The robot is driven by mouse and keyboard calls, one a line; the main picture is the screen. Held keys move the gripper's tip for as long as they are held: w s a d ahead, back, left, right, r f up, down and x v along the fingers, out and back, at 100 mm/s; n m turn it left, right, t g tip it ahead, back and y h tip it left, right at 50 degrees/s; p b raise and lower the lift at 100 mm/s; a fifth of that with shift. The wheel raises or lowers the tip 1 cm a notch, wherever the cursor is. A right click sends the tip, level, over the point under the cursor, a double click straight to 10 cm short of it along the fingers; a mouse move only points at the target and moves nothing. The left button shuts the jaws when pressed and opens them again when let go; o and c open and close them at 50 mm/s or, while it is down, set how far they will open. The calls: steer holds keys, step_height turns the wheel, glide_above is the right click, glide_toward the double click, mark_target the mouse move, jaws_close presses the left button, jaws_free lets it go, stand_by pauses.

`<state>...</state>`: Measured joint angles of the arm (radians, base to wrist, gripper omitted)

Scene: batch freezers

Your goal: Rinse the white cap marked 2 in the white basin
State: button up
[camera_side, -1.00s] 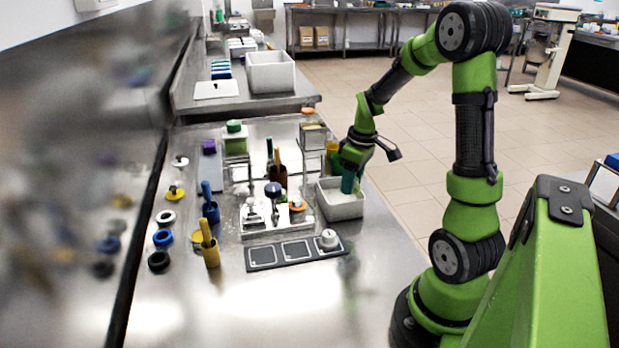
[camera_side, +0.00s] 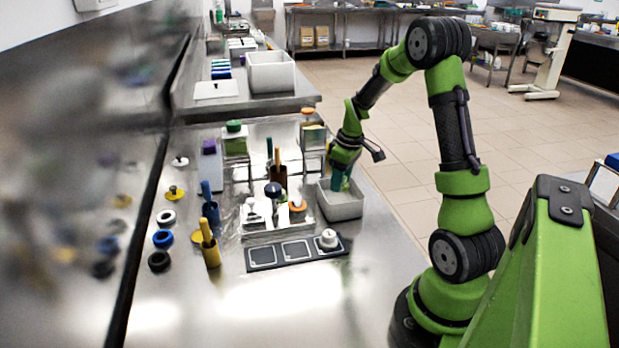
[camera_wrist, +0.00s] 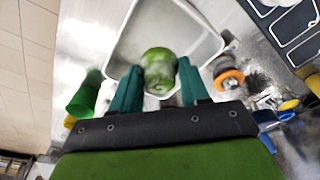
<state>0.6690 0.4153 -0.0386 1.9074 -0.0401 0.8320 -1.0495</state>
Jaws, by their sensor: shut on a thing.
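The white basin (camera_side: 341,207) stands on the steel counter at the right, below my gripper (camera_side: 342,184). In the wrist view the basin (camera_wrist: 198,32) lies beneath the teal fingers of my gripper (camera_wrist: 156,82). The fingers are shut on a round green piece (camera_wrist: 158,62) that has a pale patch on its near face. The side view hides this piece behind the fingers and the basin wall. A white cap (camera_side: 328,239) sits on the right square of the dark tray (camera_side: 265,256). I cannot read a 2 on anything.
Left of the basin is a stand with an orange ring (camera_side: 298,205) and a dark-blue knob (camera_side: 273,189). A blue holder (camera_side: 211,212) and a yellow holder (camera_side: 211,256) stand further left.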

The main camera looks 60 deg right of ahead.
steer(key=shift+f, duration=2.65)
steer(key=shift+r, duration=4.05)
steer(key=shift+r, duration=2)
